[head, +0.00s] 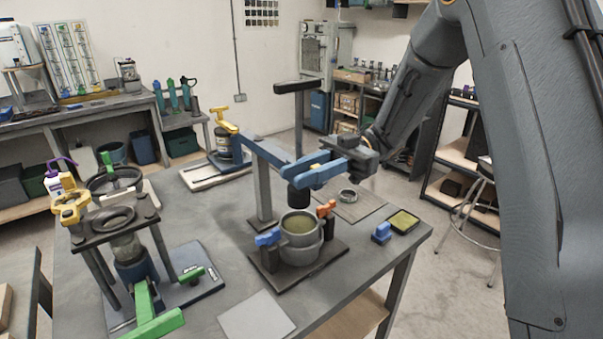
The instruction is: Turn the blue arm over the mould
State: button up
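The blue arm (318,174) reaches out from a grey upright post (263,190) on the bench, and a dark cylindrical head (299,197) hangs under it. The mould (300,241) is a grey round pot with an olive fill, on a dark square plate, with a blue clamp at its left and an orange one at its right. The dark head appears above the mould's back part; exact alignment is hard to tell. My gripper (338,158) is at the right end of the blue arm, seemingly touching it. Its fingers are partly hidden, so its opening is unclear.
A black-topped post (296,88) stands behind the blue arm. A small ring (348,195), a blue block (381,233) and an olive pad (404,222) lie at the right. A green-handled press (122,236) stands at the left. A pale sheet (257,317) lies in front.

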aim_at(319, 165)
jog(key=v, duration=0.3)
jog(key=shift+b, duration=0.3)
jog(key=shift+w+d+r+p, duration=0.2)
jog(key=shift+w+d+p, duration=0.15)
jog(key=shift+p, duration=0.8)
jog(key=p+v, duration=0.3)
jog(key=p, duration=0.5)
jog(key=shift+w+d+f, duration=0.15)
jog(key=shift+d, duration=0.15)
jog(key=shift+f+p, duration=0.1)
jog(key=shift+p, duration=0.2)
jog(key=shift+w, duration=0.1)
